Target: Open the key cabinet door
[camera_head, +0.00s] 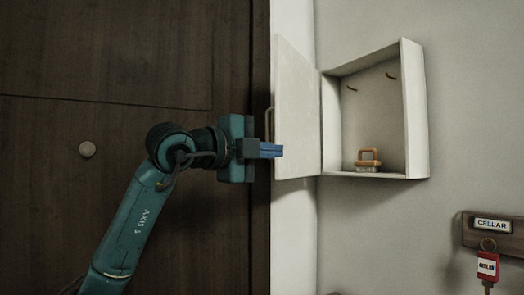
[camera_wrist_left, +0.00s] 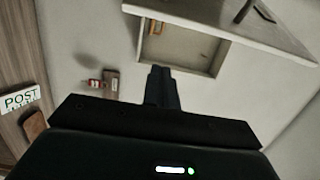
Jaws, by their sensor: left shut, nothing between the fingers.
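The key cabinet (camera_head: 414,110) is a pale box on the wall, with its inside in full view. Its door (camera_head: 298,110) stands swung open to the left, with a metal handle (camera_head: 270,122) at its outer edge. My left gripper (camera_head: 280,151) is shut and empty, with its blue fingers at the door's outer edge, just below the handle; I cannot tell whether they touch it. In the left wrist view the gripper's fingers (camera_wrist_left: 162,85) point toward the cabinet (camera_wrist_left: 180,48), and the door (camera_wrist_left: 225,20) crosses the top. My right gripper is out of view.
An orange-handled object (camera_head: 368,158) stands on the cabinet floor, below two hooks (camera_head: 391,76). A wooden rack (camera_head: 480,232) labelled CELLAR, with a red tag (camera_head: 488,266), is at lower right. A dark wooden panel (camera_head: 120,60) with a round knob fills the left.

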